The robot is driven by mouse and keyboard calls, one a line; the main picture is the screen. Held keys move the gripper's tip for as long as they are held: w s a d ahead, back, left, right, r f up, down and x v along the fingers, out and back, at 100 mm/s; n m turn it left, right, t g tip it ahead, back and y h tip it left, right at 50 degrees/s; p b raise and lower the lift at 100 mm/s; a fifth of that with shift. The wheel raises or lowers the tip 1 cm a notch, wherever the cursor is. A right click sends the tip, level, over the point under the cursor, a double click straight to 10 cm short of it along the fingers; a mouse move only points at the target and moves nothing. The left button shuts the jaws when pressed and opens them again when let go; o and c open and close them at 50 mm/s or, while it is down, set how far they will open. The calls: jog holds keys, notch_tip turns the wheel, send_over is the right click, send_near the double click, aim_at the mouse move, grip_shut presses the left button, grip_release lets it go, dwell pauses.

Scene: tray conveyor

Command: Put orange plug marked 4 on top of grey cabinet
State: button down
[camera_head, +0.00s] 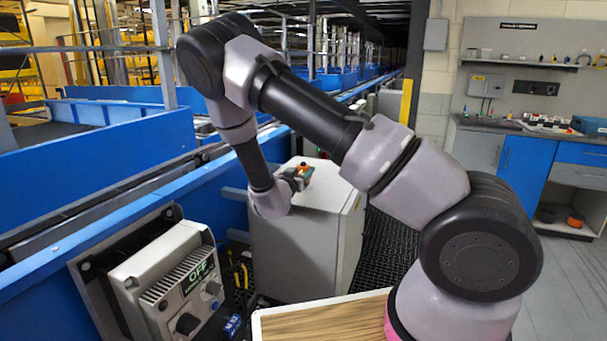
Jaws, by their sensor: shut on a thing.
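The grey cabinet (335,193) stands in the middle of the view, beside the blue conveyor side. My gripper (299,178) is low over the cabinet's top, towards its left part. It is shut on a small orange plug (306,171), which shows just beyond the fingers. I cannot read a number on the plug. I cannot tell whether the plug touches the cabinet top. My arm and wrist hide part of the cabinet's left edge and the gripper fingers are partly hidden.
A control box marked OFF (185,275) with knobs is at the lower left. The blue conveyor (100,165) runs along the left. A wooden-topped surface (320,322) is at the bottom. A workbench with blue doors (525,165) stands at the right. The cabinet's right top is clear.

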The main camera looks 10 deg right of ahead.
jog(key=shift+f, duration=0.35)
jog(key=shift+c, duration=1.6)
grip_release()
jog(key=shift+f, duration=0.1)
